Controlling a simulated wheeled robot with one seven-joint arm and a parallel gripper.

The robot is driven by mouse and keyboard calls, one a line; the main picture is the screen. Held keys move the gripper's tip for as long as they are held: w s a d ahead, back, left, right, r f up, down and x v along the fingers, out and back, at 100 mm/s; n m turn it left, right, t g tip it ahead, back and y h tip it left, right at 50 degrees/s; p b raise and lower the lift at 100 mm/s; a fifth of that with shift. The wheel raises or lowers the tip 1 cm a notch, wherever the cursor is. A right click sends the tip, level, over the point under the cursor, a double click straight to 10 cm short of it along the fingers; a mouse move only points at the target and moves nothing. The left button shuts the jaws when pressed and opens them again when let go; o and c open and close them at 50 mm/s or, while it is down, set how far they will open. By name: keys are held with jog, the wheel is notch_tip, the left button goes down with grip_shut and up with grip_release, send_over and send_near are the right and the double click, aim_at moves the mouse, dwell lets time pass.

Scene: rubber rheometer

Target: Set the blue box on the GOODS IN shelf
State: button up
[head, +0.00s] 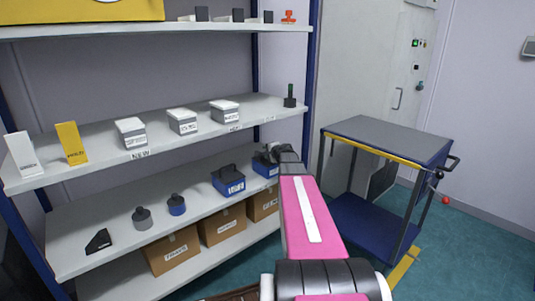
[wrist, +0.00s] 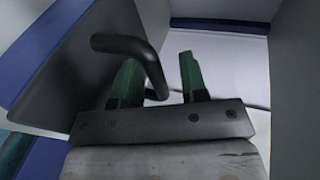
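Two blue boxes stand on the third board down of the shelf unit. One blue box (head: 228,182), with a dark handle and white label, is in full view. The other blue box (head: 265,168) is to its right, partly hidden by my arm. My gripper (head: 270,154) is at this right box. In the wrist view, a black bar handle (wrist: 130,45) on a grey surface with a blue edge (wrist: 45,45) reaches between the green fingers of my gripper (wrist: 160,78). The fingers are apart, not visibly clamped on it. I cannot read a GOODS IN label.
The board above (head: 90,165) carries white-lidded boxes and a yellow holder. Cardboard boxes (head: 173,252) stand at the bottom. A dark bottle (head: 290,96) stands at the board's right end. A cart (head: 390,137) with a clear grey top stands right of my arm.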

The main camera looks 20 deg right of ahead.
jog(key=v, duration=1.2)
jog(key=s+a+f+n+g+y, duration=0.1)
jog(key=s+a+f+n+g, duration=0.1)
jog(key=a+f+n, duration=0.3)
jog(key=s+a+f+g+y, duration=0.1)
jog(key=s+a+f+g, duration=0.1)
jog(key=a, duration=0.4)
jog(key=s+a+f+n+g+h, duration=0.2)
jog(key=s+a+f+n+g, duration=0.3)
jog(key=s+a+f, duration=0.2)
jog(key=s+a+f+n+g+h, duration=0.2)
jog(key=s+a+f+n+g, duration=0.2)
jog(key=s, duration=0.8)
jog(key=a+f+n, duration=0.1)
jog(key=a+f, duration=0.1)
jog(key=a, duration=0.1)
jog(key=shift+a+f+g+h, duration=0.3)
jog(key=shift+f+g, duration=0.1)
